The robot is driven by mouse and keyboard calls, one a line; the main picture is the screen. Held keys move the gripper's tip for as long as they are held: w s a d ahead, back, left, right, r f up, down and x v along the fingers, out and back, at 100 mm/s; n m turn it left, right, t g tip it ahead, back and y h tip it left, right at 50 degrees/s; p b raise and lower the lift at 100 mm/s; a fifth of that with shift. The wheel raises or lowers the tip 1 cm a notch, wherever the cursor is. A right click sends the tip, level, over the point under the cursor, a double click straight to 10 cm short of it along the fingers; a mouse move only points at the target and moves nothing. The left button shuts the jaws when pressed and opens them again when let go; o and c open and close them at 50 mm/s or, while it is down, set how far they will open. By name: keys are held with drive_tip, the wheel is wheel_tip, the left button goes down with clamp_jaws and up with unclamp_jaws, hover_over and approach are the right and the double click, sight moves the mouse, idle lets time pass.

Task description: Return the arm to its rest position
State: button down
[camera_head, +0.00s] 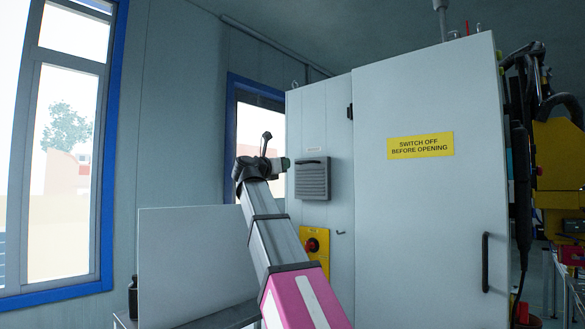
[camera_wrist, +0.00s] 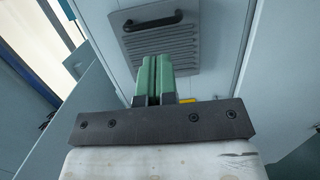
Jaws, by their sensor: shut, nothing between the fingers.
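My gripper (camera_wrist: 153,80) shows in the wrist view with its two green fingers together and nothing between them. In the head view my arm reaches up from the bottom middle, and the gripper end (camera_head: 284,164) points right, close to the cabinet's front. A grey louvred vent cover with a dark handle (camera_head: 313,178) is on the cabinet beside it. In the wrist view the vent cover (camera_wrist: 162,48) lies beyond the fingertips; I cannot tell whether they touch anything.
The grey cabinet (camera_head: 375,205) has a yellow warning sign (camera_head: 420,145), a yellow panel with a red knob (camera_head: 314,244) and a door handle (camera_head: 485,262). A pale upright panel (camera_head: 190,262) stands at left. Yellow machinery (camera_head: 560,150) is at far right.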

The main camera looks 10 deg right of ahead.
drive_tip(key=w+a+f+n+t+y, duration=0.4)
drive_tip(key=f+n+t+y, duration=0.15)
drive_tip(key=f+n, duration=0.45)
drive_tip(key=w+a+f+n+t+y, duration=0.5)
drive_tip(key=f+n, duration=0.3)
drive_tip(key=n, duration=0.4)
wheel_tip(320, 180, down, 26)
drive_tip(key=a+f+n+g+y, duration=0.1)
drive_tip(key=a+n+g+y, duration=0.3)
drive_tip(key=n+y, duration=0.85)
drive_tip(key=s+d+f+n+g+h, duration=0.1)
drive_tip(key=s+f+n+g, duration=0.2)
drive_tip(key=f, duration=0.4)
drive_tip(key=s+d+f+n+g+h, duration=0.1)
drive_tip(key=s+d+f+n+g, duration=0.2)
drive_tip(key=f, duration=0.4)
drive_tip(key=s+d+f+n+g+h, duration=0.1)
drive_tip(key=s+d+f+n+g, duration=0.1)
drive_tip(key=s+f+g, duration=0.2)
drive_tip(key=s+d+f+n+g+h, duration=0.2)
drive_tip(key=s+d+f+g, duration=0.1)
drive_tip(key=s+f, duration=0.8)
drive_tip(key=s+d+f+n+g+h, duration=0.1)
drive_tip(key=s+d+f+n+g, duration=0.1)
drive_tip(key=s+f+g, duration=0.3)
wheel_tip(320, 180, down, 4)
drive_tip(key=shift+s+d+f+h, duration=0.3)
drive_tip(key=shift+s+d, duration=0.45)
drive_tip(key=shift+s, duration=0.4)
drive_tip(key=shift+n, duration=0.25)
